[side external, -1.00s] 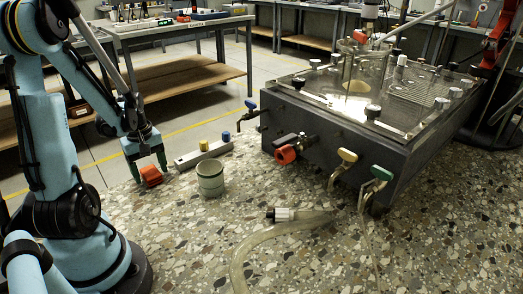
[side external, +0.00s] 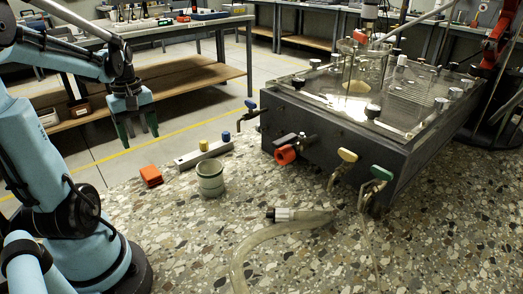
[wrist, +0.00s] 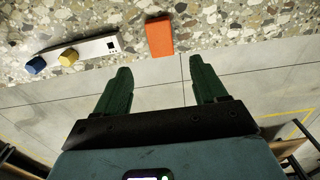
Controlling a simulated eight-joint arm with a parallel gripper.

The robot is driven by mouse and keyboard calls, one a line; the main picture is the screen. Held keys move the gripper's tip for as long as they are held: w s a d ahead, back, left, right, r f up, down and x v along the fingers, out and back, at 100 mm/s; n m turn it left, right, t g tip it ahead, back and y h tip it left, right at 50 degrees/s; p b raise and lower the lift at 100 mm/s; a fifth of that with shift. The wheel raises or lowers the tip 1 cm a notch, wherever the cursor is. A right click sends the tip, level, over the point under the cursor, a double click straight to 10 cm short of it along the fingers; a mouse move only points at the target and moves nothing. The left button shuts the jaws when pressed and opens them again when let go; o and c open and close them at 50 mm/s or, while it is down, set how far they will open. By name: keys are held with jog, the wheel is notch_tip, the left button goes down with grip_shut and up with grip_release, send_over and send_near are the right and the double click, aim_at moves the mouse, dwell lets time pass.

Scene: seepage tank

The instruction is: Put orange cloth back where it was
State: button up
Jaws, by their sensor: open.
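The orange cloth (side external: 151,176) lies as a small folded block on the speckled stone table, near its back left edge. It also shows in the wrist view (wrist: 160,37), beyond and between my fingertips and apart from them. My gripper (side external: 138,137) is open and empty, raised above and a little left of the cloth. In the wrist view its two green fingers (wrist: 165,77) are spread, with the floor behind them.
A grey bar with a yellow and a blue knob (side external: 204,153) lies right of the cloth. A greenish cup (side external: 210,178) stands in front of it. The dark tank (side external: 340,150) with valves is at right. A clear hose (side external: 262,240) lies in front.

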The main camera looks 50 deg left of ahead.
jog(key=w+d+r+m+t, duration=0.1)
jog(key=w+d+m+t, duration=0.2)
jog(key=d+m, duration=0.6)
jog(key=w+d+m+t, duration=0.4)
jog(key=w+d+m, duration=0.3)
jog(key=d, duration=0.9)
jog(key=shift+d+r+m, duration=0.2)
jog(key=shift+r+m, duration=0.15)
jog(key=shift+m, duration=0.65)
